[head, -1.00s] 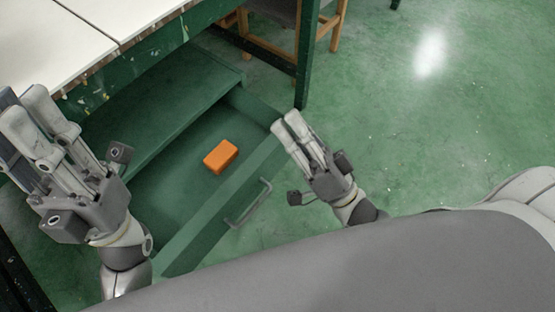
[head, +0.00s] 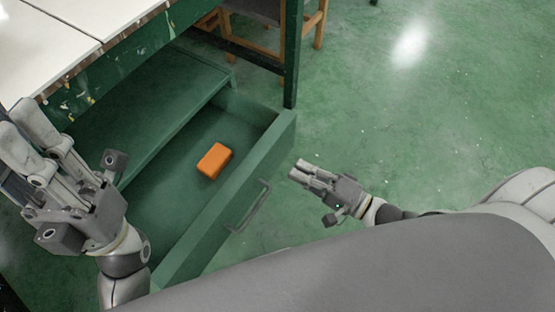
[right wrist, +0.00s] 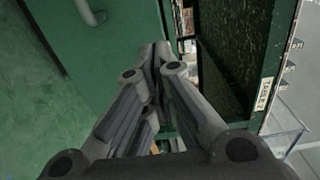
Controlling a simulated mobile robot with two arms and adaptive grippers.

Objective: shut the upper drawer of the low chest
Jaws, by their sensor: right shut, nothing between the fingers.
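The low chest (head: 150,95) is dark green and stands under the workbench's edge. Its upper drawer (head: 215,208) is pulled out, with its inside showing and a grey bar handle (head: 248,207) on its front. An orange block (head: 214,160) lies in the drawer. My right gripper (head: 297,170) is shut and empty, in front of the drawer front's right part, fingers pointing at it with a small gap seen from above. In the right wrist view, the shut fingertips (right wrist: 155,55) overlap the green front (right wrist: 120,45). My left gripper (head: 15,120) is over the chest's left side; its jaw opening is unclear.
A white-topped workbench (head: 60,40) with a green frame is at the upper left, its leg (head: 291,60) beyond the drawer's right corner. A wooden stool (head: 255,50) stands behind. The green floor (head: 430,120) to the right is clear.

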